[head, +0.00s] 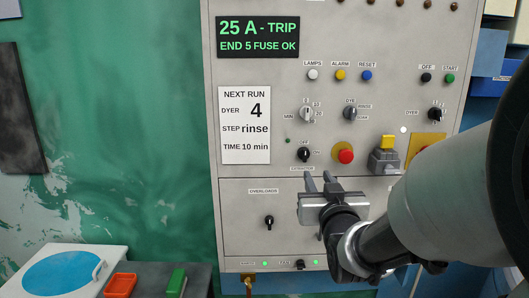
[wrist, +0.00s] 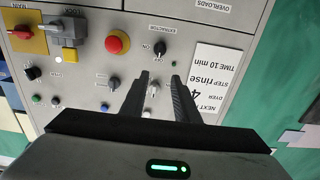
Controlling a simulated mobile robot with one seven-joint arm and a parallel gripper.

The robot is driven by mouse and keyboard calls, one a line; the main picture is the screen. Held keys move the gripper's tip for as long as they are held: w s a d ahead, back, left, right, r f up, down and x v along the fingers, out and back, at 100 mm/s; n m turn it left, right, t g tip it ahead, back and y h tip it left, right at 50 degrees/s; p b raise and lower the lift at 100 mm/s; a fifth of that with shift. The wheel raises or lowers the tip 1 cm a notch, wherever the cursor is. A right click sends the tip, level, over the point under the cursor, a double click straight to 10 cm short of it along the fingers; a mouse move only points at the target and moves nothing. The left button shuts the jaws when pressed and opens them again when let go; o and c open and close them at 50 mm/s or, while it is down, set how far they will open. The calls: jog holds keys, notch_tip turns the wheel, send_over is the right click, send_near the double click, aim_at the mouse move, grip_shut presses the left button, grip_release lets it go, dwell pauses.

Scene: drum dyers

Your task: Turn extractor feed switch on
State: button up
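The extractor feed switch (head: 304,154) is a small black rotary knob on the grey panel, with OFF above it, ON to its right and an extractor label below. Its pointer looks turned up toward OFF, but it is small. In the wrist view, which is upside down, the knob (wrist: 160,48) lies just beyond the fingertips, roughly in line with the gap. My gripper (head: 318,178) is open and empty, just below and right of the knob in the head view. In the wrist view its two dark fingers (wrist: 160,76) stand apart, with nothing between the tips.
A red button (head: 345,153) and a grey-and-yellow switch box (head: 384,158) sit right of the knob. A white run card (head: 245,125) is to its left. The overloads knob (head: 269,221) is lower left. A bench with a blue-lidded box (head: 62,272) stands at lower left.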

aim_at(306, 151)
jog(key=w+p, duration=0.1)
jog(key=w, duration=1.6)
jog(key=shift+d, duration=0.15)
jog(key=shift+c, duration=0.3)
grip_shut()
